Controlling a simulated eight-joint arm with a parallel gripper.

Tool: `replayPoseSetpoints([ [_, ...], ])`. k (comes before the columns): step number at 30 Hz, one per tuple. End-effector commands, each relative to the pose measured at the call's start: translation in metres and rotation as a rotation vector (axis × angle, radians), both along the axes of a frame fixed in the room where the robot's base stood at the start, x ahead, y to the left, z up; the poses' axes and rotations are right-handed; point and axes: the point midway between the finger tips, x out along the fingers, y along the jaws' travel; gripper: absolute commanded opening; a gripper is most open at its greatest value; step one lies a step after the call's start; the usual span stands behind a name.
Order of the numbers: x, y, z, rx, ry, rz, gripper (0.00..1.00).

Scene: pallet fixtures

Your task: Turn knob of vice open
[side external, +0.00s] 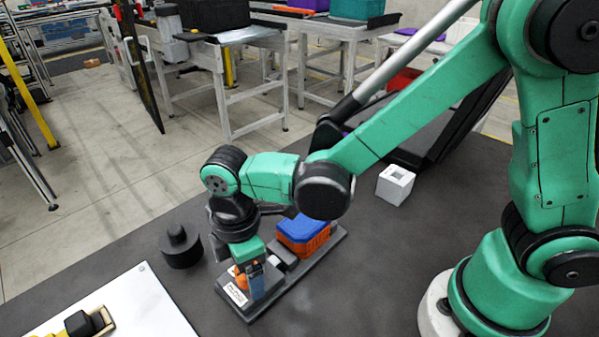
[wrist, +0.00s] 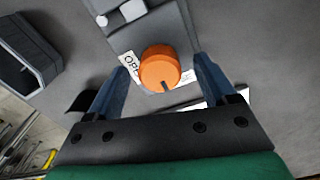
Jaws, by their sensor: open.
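The orange vice knob (wrist: 160,68) shows in the wrist view, with a dark notch at its lower edge and a white label (wrist: 131,66) partly hidden behind it. My gripper (wrist: 165,75) is open, with one blue finger on each side of the knob and visible gaps between fingers and knob. In the side external view the knob (side external: 240,277) is mostly hidden by my gripper (side external: 252,280), which points down over the near end of the grey vice base (side external: 290,287). A blue and orange block (side external: 305,236) sits at the far end of the base.
A black round stepped piece (side external: 180,246) stands left of the vice. A white block with a square hole (side external: 395,185) lies behind it. A white board (side external: 125,305) with a yellow and black item (side external: 83,324) is at front left.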

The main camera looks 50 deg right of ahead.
Motion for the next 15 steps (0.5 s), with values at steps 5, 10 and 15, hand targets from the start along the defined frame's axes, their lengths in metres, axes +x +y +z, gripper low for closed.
replayPoseSetpoints([
  [5, -0.0001, -0.0002, -0.0019, 0.000, 0.000, -0.001, 0.77],
  [10, -0.0001, -0.0002, -0.0017, 0.000, 0.000, -0.001, 0.57],
  [15, -0.0001, -0.0002, -0.0015, 0.000, 0.000, -0.001, 0.09],
])
